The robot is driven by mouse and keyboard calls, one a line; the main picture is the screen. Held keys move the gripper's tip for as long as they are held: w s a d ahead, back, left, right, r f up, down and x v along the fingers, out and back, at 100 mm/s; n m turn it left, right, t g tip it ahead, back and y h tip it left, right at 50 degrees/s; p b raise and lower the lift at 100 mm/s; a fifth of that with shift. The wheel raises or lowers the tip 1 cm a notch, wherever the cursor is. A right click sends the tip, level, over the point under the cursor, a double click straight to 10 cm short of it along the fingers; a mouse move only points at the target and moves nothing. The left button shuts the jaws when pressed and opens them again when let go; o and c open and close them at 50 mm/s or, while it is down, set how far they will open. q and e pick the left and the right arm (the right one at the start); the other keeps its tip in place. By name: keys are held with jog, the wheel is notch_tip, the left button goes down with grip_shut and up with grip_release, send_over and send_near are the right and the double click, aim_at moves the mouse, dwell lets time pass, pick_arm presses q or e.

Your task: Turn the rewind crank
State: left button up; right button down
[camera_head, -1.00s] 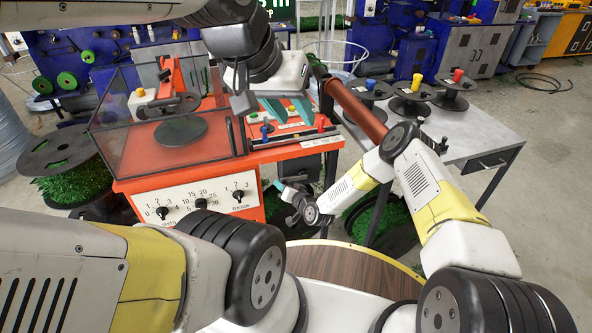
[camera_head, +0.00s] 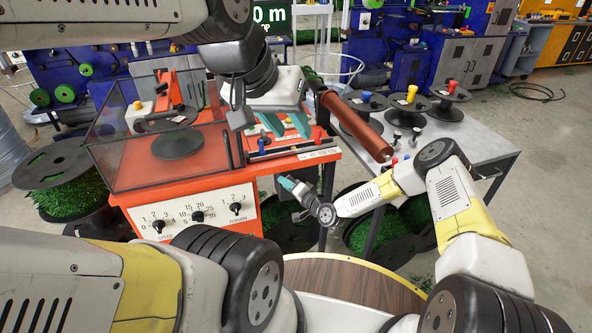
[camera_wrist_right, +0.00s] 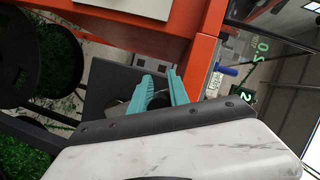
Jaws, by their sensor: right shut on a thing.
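The orange-red machine (camera_head: 200,180) stands in front of me, with dials on its white front panel. My right gripper (camera_head: 288,183) is low at the machine's right side, its teal fingers pointing at a dark grey box there. In the right wrist view my right gripper (camera_wrist_right: 160,82) is shut on what appears to be the crank's handle, which is mostly hidden between the fingers. The rest of the rewind crank cannot be made out. My left gripper (camera_head: 286,124) is open and empty above the machine's right top, near a blue-knobbed lever (camera_head: 264,143).
A clear-walled guard (camera_head: 120,170) encloses a dark disc on the machine's left. A brown roller (camera_head: 352,125) slants toward the grey table (camera_head: 475,140), which holds several black spools. A round wooden top (camera_head: 350,285) is close in front.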

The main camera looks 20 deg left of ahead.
jog(key=shift+w+r, duration=0.25)
jog(key=shift+r, duration=0.25)
jog(key=c, duration=1.3)
grip_release()
jog(key=shift+s, duration=0.1)
jog(key=shift+o, duration=0.2)
jog(key=shift+f, duration=0.1)
jog(key=v, duration=0.7)
jog(key=shift+s+d, duration=0.3)
